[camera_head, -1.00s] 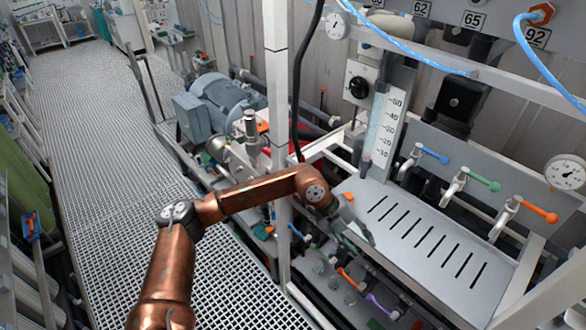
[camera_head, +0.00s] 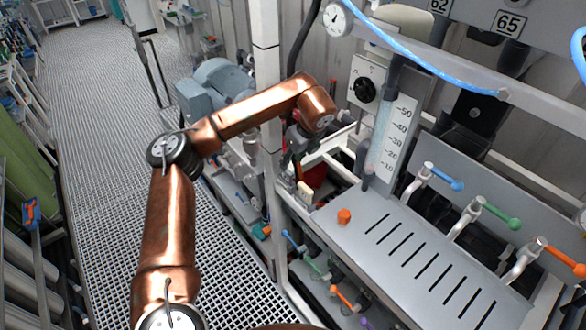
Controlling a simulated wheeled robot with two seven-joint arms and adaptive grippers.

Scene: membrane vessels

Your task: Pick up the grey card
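My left arm comes in from the lower left and bends over the frame. My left gripper (camera_head: 293,172) hangs down at the back left corner of the slotted grey tray (camera_head: 335,237). It is dark, small and partly behind my wrist, so I cannot tell whether its fingers are open or shut. A small pale block-like piece (camera_head: 305,190) shows just below it; I cannot tell what it is. I cannot make out a grey card anywhere in this view. My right gripper is not in view.
An orange knob (camera_head: 344,215) stands on the tray's left end. Blue (camera_head: 448,183), green (camera_head: 505,216) and orange (camera_head: 560,257) valve handles line its far side. A white upright post (camera_head: 268,110) stands left of the gripper. The grating floor (camera_head: 105,180) is clear.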

